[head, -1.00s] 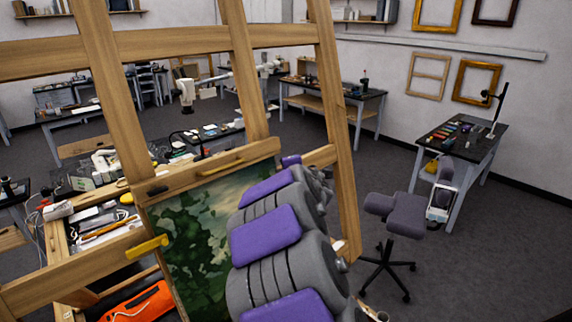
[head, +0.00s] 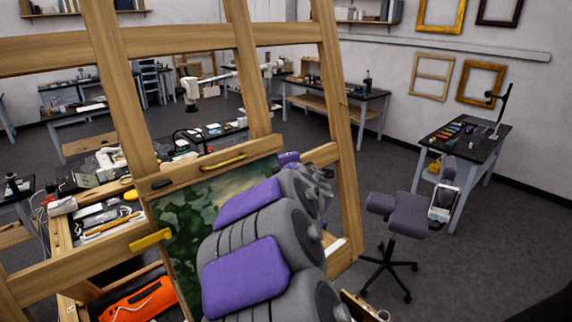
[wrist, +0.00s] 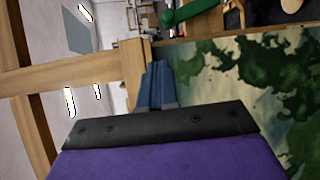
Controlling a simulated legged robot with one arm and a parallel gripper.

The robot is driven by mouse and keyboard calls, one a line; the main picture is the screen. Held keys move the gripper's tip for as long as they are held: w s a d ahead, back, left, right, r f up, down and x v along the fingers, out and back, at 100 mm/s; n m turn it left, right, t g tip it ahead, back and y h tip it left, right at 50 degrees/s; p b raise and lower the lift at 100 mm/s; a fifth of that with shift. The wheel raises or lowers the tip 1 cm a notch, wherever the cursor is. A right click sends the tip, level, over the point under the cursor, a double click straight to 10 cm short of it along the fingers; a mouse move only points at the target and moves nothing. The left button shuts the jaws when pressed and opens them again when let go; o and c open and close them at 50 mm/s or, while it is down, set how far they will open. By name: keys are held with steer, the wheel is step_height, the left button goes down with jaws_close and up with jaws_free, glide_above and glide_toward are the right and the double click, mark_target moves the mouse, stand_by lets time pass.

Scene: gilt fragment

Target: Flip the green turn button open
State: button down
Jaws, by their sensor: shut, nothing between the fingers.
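The green turn button (wrist: 184,14) shows at the top of the wrist view, by the edge of the painting (wrist: 230,75), partly cut off by the frame. I cannot make it out in the head view, where my arm covers the painting's right part. My gripper (wrist: 155,66) shows blue fingers, shut and empty, pointing toward the wooden edge beside the painting. The fingertips appear below the green button in the wrist picture, apart from it. In the head view the painting (head: 185,215) stands on the wooden easel (head: 337,130), and my gripper is hidden behind my arm.
A yellow turn button (head: 150,240) sits at the painting's left edge, and another yellow piece (head: 222,162) and a black one (head: 161,184) lie along the top bar. A grey chair (head: 405,215) and a worktable (head: 470,145) stand to the right, with open floor around them.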

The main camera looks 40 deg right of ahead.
steer(key=v, duration=0.5)
steer(key=shift+s+d+r, duration=0.1)
steer(key=shift+d+r, duration=0.05)
steer(key=shift+r, duration=0.15)
stand_by(0.4)
